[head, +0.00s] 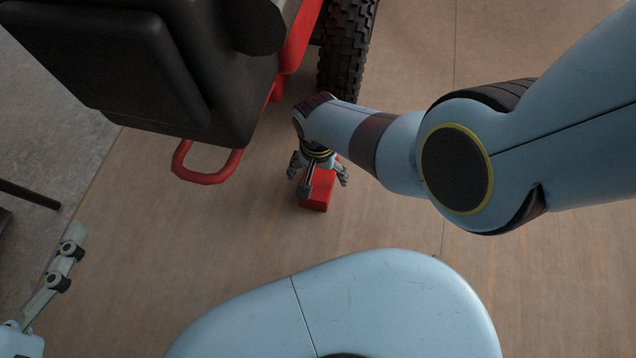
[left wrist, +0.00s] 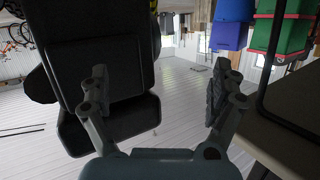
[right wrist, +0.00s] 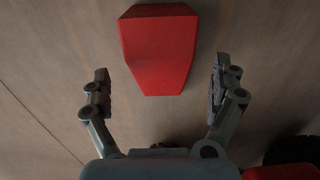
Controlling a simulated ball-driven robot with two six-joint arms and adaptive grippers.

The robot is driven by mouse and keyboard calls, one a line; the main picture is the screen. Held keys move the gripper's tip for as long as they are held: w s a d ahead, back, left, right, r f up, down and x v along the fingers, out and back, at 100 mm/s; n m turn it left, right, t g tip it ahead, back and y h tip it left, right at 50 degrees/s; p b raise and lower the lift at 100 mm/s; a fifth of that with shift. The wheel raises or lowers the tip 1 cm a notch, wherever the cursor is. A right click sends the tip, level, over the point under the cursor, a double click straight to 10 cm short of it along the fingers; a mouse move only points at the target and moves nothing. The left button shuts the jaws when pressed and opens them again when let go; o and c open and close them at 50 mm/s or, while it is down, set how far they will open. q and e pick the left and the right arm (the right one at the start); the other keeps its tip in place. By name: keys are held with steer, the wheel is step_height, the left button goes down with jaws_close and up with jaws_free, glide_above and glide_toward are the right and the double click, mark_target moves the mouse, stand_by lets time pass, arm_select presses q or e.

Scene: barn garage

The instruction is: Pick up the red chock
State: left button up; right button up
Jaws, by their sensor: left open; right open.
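The red chock (head: 317,190) lies on the wooden floor beside the vehicle, partly hidden by my right gripper in the head view. In the right wrist view the red chock (right wrist: 160,50) lies ahead of the fingertips, between their lines, with no contact visible. My right gripper (head: 319,178) is open and empty above the chock; its two fingers also show in the right wrist view (right wrist: 161,82). My left gripper (left wrist: 158,85) is open and empty, away from the chock. In the head view only part of it (head: 66,265) shows at the left edge.
A vehicle with a black seat (head: 130,60), a red looped bar (head: 207,165) and a knobbly black tyre (head: 347,50) stands close behind and left of the chock. Bare wooden floor (head: 190,240) lies in front. Coloured bins (left wrist: 275,35) and a table edge (left wrist: 270,140) show in the left wrist view.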

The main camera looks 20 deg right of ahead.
mark_target(318, 178)
steer(key=shift+f+b, duration=0.7)
steer(key=shift+f, duration=0.25)
steer(key=shift+f+b, duration=0.6)
steer(key=shift+f, duration=0.1)
arm_select(q)
steer(key=w+d+r+m+t+h, duration=0.1)
steer(key=r+t, duration=0.3)
steer(key=r, duration=0.4)
steer(key=w+d+r+m+t+h, duration=0.1)
steer(key=w+r+t, duration=0.3)
steer(key=r, duration=0.5)
steer(key=shift+w+r+h, duration=0.25)
steer(key=shift+w+h, duration=0.1)
steer(key=shift+h, duration=0.25)
arm_select(e)
steer(key=shift+c, duration=0.4)
steer(key=c, duration=1.6)
steer(key=shift+c, duration=0.5)
arm_select(q)
steer(key=shift+f, duration=0.2)
